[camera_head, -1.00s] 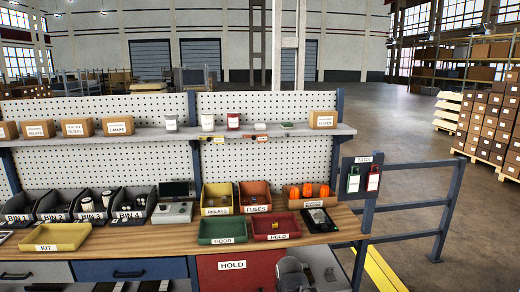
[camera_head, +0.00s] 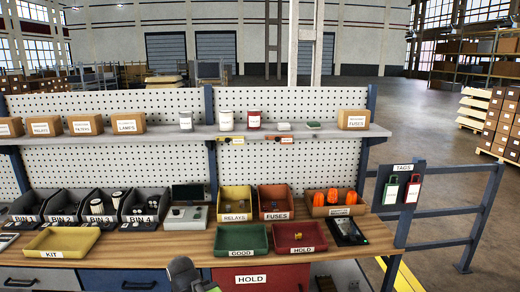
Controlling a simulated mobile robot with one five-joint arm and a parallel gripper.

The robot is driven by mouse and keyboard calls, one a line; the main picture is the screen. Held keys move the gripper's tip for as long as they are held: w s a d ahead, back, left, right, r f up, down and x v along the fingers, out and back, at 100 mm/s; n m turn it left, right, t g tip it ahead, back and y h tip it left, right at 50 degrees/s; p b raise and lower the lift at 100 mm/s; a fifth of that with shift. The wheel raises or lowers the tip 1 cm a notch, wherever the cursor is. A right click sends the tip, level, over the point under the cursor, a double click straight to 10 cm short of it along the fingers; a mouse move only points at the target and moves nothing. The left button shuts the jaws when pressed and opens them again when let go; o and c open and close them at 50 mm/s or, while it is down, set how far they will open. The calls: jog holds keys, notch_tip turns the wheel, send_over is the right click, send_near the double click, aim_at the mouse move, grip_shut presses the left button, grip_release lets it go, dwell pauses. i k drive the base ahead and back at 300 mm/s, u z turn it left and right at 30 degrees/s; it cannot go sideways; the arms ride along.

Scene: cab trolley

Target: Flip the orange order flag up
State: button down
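A small orange piece (camera_head: 287,139) sits on the front edge of the upper shelf, right of centre. It looks like the orange order flag, but it is too small to tell its position for sure. A similar small coloured piece (camera_head: 238,140) is on the same edge to its left. A grey rounded part of my arm shows at the bottom edge, in front of the bench. My gripper (camera_head: 208,287) seems to be at its right, cut off by the frame and well below the shelf. Its fingers cannot be made out.
The upper shelf (camera_head: 185,134) holds labelled boxes and jars. The bench has black bins (camera_head: 62,205), a yellow KIT tray (camera_head: 62,241), a green GOOD tray (camera_head: 240,239), a red HOLD tray (camera_head: 299,237) and a black device (camera_head: 347,232). A blue railing (camera_head: 440,212) stands right.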

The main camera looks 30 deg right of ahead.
aim_at(285, 140)
jog(key=u, duration=0.1)
jog(key=i, duration=1.15)
jog(key=z, duration=0.4)
